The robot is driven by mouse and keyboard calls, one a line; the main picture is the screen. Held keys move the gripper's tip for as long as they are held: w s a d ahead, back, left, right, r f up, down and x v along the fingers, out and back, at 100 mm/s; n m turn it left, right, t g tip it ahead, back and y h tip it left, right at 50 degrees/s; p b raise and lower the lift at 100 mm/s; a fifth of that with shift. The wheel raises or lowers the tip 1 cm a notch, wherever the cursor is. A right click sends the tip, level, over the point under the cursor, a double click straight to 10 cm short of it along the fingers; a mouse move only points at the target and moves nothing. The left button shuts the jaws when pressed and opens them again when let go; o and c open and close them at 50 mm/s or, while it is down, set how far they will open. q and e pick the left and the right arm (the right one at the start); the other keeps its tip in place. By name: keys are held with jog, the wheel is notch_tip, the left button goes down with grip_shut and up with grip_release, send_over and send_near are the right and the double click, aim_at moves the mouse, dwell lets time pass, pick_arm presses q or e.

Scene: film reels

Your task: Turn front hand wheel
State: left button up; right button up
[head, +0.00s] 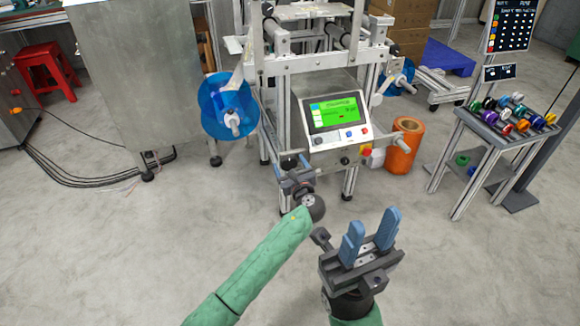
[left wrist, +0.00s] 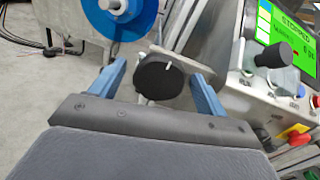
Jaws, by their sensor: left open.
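A black round hand wheel (left wrist: 157,80) with a white mark on its rim sits in front of a metal plate in the left wrist view. My left gripper (head: 296,172) is open, with one blue finger on each side of the wheel. The fingers appear apart from it, and I cannot tell how deep they reach past it. In the head view the wheel is hidden or too small to make out behind the left gripper. My right gripper (head: 371,232) is open and empty, above the floor in front of the machine.
A tilted control panel (head: 336,115) with a green screen is right of my left gripper. A black knob (left wrist: 280,62) sticks out near it. A blue reel (head: 228,106) is at the machine's left. An orange roll (head: 403,146) and a spool table (head: 507,125) stand right. The front floor is clear.

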pick_arm(q)
jog(key=c, duration=1)
jog(key=shift+o, duration=0.2)
jog(key=shift+n, duration=0.3)
jog(key=n, duration=0.4)
jog(key=shift+s+f, duration=0.1)
jog(key=shift+f, duration=0.05)
jog(key=n+b, duration=0.1)
jog(key=n, duration=0.3)
jog(key=shift+a, duration=0.1)
jog(key=shift+n, duration=0.4)
jog(key=o, duration=1)
jog(key=shift+c, duration=0.2)
